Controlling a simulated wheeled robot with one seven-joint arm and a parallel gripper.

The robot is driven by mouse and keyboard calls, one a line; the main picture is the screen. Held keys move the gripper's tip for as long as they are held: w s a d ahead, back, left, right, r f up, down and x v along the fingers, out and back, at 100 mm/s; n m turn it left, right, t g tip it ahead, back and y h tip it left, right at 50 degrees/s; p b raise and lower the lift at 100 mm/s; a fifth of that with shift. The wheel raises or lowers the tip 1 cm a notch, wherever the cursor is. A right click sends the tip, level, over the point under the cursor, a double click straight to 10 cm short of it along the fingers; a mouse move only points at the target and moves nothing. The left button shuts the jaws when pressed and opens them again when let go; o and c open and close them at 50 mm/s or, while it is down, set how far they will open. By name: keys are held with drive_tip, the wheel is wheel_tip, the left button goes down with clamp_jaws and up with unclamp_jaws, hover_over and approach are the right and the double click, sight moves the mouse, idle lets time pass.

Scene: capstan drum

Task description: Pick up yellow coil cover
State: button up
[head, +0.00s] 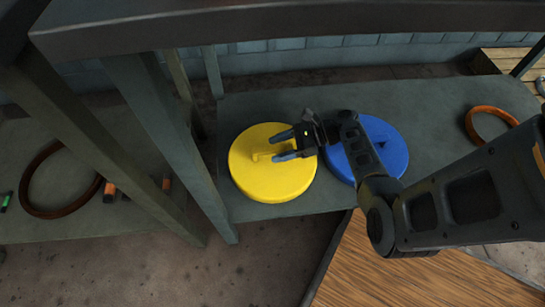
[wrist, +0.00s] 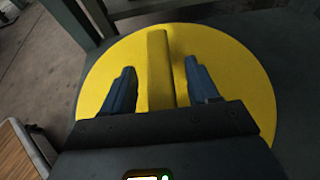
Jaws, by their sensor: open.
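The yellow coil cover (head: 273,185) is a round disc lying flat on the dark shelf, with a raised bar handle across its middle. It fills much of the wrist view (wrist: 235,60). My gripper (head: 278,145) is open over the cover, coming from the right. In the wrist view my gripper (wrist: 158,80) has one blue-grey finger on each side of the handle (wrist: 159,65), with a gap on both sides. I cannot tell how far down the fingers reach. The near end of the handle is hidden by the gripper body.
A blue round cover (head: 390,140) lies right of the yellow one, partly hidden by my arm. An orange ring (head: 470,128) lies further right on the shelf (head: 250,105). A dark frame post (head: 165,125) stands close left. A wooden surface (head: 400,275) is in front.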

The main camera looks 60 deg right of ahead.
drive_tip(key=shift+c, duration=0.4)
clamp_jaws()
drive_tip(key=shift+r, duration=0.15)
